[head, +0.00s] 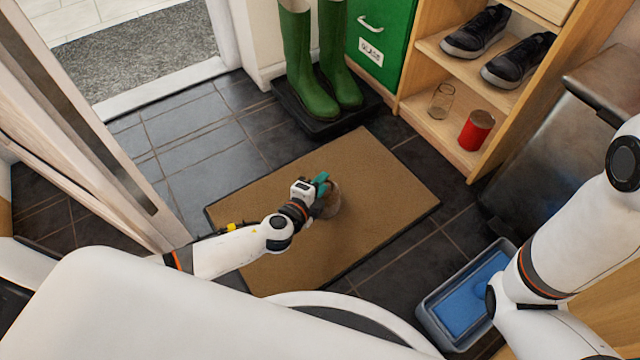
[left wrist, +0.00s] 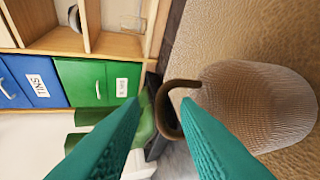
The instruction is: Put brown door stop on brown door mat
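The brown door stop (head: 331,204) is a rounded woven weight with a dark loop handle. It appears to stand upright on the brown door mat (head: 385,180), near its middle, partly hidden by my left gripper (head: 322,186). In the left wrist view the door stop (left wrist: 258,105) lies right of my left gripper's teal fingers (left wrist: 162,103). The fingertips are apart on either side of the handle's near strap, with visible gaps, so they do not clamp it. My right gripper is not in view.
Green boots (head: 315,70) stand on a dark tray behind the mat. A wooden shelf (head: 430,120) holds shoes, a glass jar (head: 441,100) and a red can (head: 476,130). A grey-blue tub (head: 435,325) sits at front right. Dark tiles left of the mat are clear.

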